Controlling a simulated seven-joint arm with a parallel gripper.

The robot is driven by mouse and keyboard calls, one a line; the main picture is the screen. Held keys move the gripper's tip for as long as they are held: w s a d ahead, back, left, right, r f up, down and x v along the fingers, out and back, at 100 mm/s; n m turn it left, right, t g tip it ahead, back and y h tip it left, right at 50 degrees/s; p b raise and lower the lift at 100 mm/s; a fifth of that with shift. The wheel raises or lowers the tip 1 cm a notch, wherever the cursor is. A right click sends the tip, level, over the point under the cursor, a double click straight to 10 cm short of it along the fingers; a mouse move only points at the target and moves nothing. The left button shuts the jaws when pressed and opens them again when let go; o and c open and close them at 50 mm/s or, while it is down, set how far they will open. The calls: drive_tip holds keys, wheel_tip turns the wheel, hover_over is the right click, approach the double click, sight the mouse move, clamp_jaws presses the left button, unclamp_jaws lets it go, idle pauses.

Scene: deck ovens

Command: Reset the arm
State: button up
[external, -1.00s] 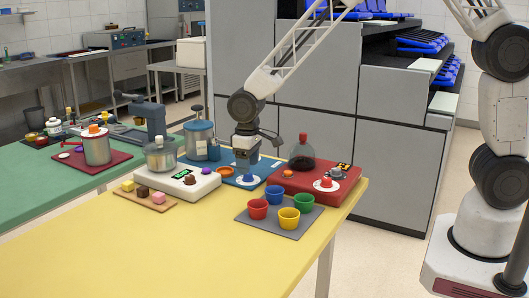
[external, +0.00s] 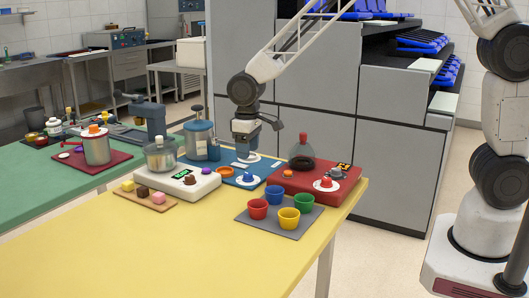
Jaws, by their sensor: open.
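My gripper (external: 247,158) points down over the blue mat (external: 262,170), between the lidded glass jar on its left and the dark flask on its right. Its fingers are small in this view, and nothing shows held between them. A white disc (external: 246,180) with a small blue knob lies on the blue mat just below and in front of it. My forearm reaches in from the upper right.
A white scale (external: 201,187) with a glass jar stands left of the mat. A red base (external: 318,182) with the flask (external: 303,150) stands to the right. Several colored cups (external: 289,219) sit on a grey mat in front. The yellow table's front (external: 200,255) is clear.

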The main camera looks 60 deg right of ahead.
drive_tip(key=s+d+r+m+t, duration=0.1)
drive_tip(key=s+d+r, duration=1.3)
drive_tip(key=s+r, duration=0.3)
drive_tip(key=s+d+r, duration=0.1)
drive_tip(key=s+d, duration=0.3)
drive_tip(key=s, duration=0.7)
drive_tip(key=s+d+r+m+t, duration=0.1)
drive_tip(key=s+d, duration=0.3)
drive_tip(key=s, duration=0.7)
drive_tip(key=shift+s+r+t, duration=0.3)
drive_tip(key=shift+s+r, duration=0.1)
drive_tip(key=shift+r, duration=0.2)
drive_tip(key=shift+d, duration=0.1)
